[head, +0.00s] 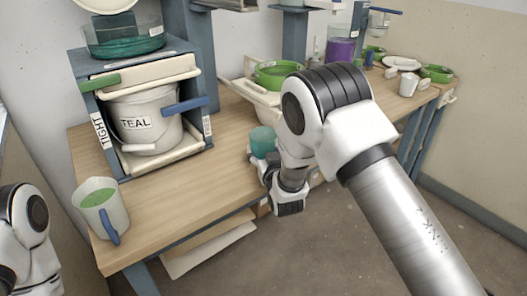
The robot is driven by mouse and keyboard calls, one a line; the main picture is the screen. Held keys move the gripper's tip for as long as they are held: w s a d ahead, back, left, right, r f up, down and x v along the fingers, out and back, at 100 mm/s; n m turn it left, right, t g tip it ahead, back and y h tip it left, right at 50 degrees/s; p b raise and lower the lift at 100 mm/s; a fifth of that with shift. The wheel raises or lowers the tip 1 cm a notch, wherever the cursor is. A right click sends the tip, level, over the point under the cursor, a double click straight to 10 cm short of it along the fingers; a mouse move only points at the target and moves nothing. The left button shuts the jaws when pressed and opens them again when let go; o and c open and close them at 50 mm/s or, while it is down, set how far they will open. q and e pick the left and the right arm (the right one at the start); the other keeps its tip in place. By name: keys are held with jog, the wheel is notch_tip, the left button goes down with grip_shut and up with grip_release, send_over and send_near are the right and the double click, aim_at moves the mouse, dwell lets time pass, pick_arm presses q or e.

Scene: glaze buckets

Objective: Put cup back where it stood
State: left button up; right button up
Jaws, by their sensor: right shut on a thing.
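A teal cup (262,141) is at the front edge of the wooden bench, right of the teal bucket's stand. My right gripper (262,163) comes in from the right and is shut on the cup. The arm and wrist hide part of the cup and fingers. I cannot tell whether the cup touches the bench. Only a link of my left arm shows at the lower left; its gripper is out of view.
A jug of green glaze (98,196) stands at the bench's left front. A bucket labelled TEAL (145,122) sits in a blue stand (181,48). Green bowls (278,74), a white cup (408,84) and a plate (401,63) are further right. Bare bench (195,185) lies between jug and cup.

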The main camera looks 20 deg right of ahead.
jog(key=o, duration=1.5)
jog(key=shift+f, duration=0.15)
jog(key=shift+r, duration=0.3)
jog(key=s, duration=1.2)
jog(key=s+d+f+g, duration=0.2)
jog(key=s+f+g, duration=0.25)
jog(key=f, duration=0.45)
jog(key=s+d+f+g, duration=0.1)
jog(key=s+f+g, duration=0.2)
jog(key=s+f, duration=0.4)
jog(key=s+f+g, duration=0.3)
jog(key=s+f, duration=0.1)
jog(key=s, duration=0.3)
jog(key=s+d+f+g, duration=0.1)
jog(key=s+f+g, duration=0.2)
jog(key=s, duration=0.4)
jog(key=s+f+g+y, duration=0.1)
jog(key=s+f+g, duration=0.3)
jog(key=s+f, duration=0.2)
jog(key=shift+s+d, duration=0.15)
jog(key=shift+s, duration=0.4)
jog(key=shift+s+d, duration=0.15)
jog(key=shift+s, duration=0.4)
